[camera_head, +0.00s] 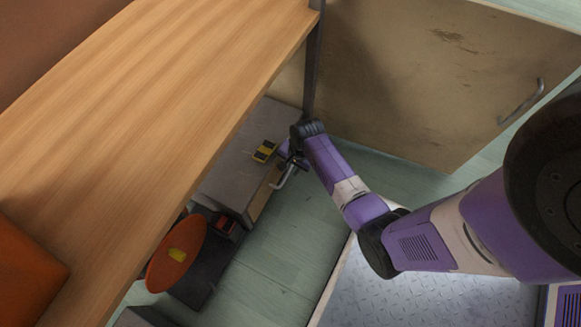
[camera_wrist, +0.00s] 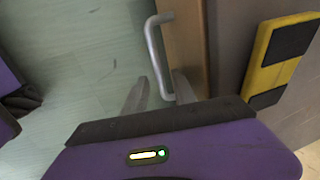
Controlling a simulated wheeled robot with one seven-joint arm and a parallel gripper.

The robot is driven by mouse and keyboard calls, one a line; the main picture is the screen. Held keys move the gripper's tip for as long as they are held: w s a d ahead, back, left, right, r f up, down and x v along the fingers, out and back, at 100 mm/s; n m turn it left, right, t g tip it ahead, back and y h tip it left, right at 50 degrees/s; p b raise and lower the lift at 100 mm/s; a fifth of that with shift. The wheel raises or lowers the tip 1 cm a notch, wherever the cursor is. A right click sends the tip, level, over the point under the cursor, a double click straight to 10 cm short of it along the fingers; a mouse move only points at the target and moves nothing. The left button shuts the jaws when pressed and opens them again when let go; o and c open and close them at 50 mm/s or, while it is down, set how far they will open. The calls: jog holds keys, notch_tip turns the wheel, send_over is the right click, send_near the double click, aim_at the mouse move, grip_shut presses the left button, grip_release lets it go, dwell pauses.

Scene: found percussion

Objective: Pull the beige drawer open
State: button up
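The beige drawer (camera_head: 260,201) is the front of a low grey cabinet under the wooden table. Its front also shows edge-on in the wrist view (camera_wrist: 186,45). A silver bar handle (camera_wrist: 155,48) stands out from it; in the head view the handle (camera_head: 285,178) is just below my gripper (camera_head: 290,160). In the wrist view my gripper (camera_wrist: 160,77) has its two fingers apart, one on each side of the handle's near end. I cannot tell whether either finger touches it. The drawer appears shut, though its edges are partly hidden.
A yellow and black object (camera_head: 264,151) lies on the grey cabinet top (camera_head: 233,160). The wooden table (camera_head: 130,110) overhangs it. A larger beige panel (camera_head: 420,80) with a handle stands behind. An orange disc (camera_head: 177,262) is at lower left. Green floor (camera_head: 290,235) before the drawer is clear.

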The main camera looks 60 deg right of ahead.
jog(key=shift+f, duration=0.1)
grip_shut()
dwell(1.4)
